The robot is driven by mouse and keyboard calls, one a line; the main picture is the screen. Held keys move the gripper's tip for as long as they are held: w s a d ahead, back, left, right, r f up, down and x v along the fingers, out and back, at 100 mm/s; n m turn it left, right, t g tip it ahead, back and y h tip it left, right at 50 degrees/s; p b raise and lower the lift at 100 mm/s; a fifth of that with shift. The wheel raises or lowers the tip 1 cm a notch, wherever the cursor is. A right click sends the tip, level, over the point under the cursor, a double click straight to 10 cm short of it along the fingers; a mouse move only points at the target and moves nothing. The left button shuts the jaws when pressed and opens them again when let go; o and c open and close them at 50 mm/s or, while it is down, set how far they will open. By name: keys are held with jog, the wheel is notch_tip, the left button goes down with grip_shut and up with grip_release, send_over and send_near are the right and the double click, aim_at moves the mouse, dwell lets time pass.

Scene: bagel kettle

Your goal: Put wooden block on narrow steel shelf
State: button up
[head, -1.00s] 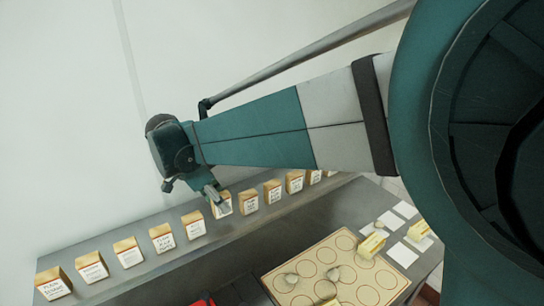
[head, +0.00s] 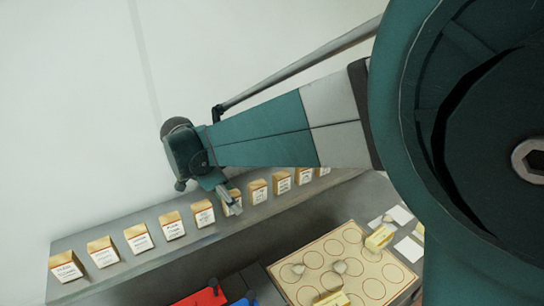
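Several small wooden blocks with white labels stand in a row on the narrow steel shelf (head: 120,280) along the wall. The leftmost wooden block (head: 66,266) is at the shelf's left end, and another wooden block (head: 203,213) stands just left of my gripper (head: 232,205). My gripper points down at the row, around the middle of the shelf. One block shows right behind and beside its fingers. The fingers are small here and overlap that block, so I cannot tell whether they hold it or are open.
Below the shelf, a tan board (head: 310,270) with printed circles carries pale round pieces and yellowish blocks. White cards (head: 408,247) lie to its right. A red object (head: 203,297) and a blue object (head: 240,302) show at the bottom edge. My arm covers the upper right.

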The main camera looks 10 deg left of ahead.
jog(key=shift+r, duration=0.15)
jog(key=v, duration=1.2)
jog(key=shift+w+d, duration=0.15)
dwell(0.7)
jog(key=d+r+n+y, duration=0.2)
jog(key=d+n+y, duration=0.15)
jog(key=d, duration=2.65)
jog(key=s+d+f+n+t, duration=0.1)
jog(key=s+d+f+n, duration=0.1)
jog(key=d, duration=0.5)
jog(key=s+d+f+n+t, duration=0.1)
jog(key=s+d+f+n, duration=0.1)
jog(key=s+d+f, duration=0.2)
jog(key=s+d+f+n+t, duration=0.2)
jog(key=s+d, duration=0.6)
jog(key=d, duration=0.4)
jog(key=shift+d+f, duration=0.2)
jog(key=shift+f, duration=0.25)
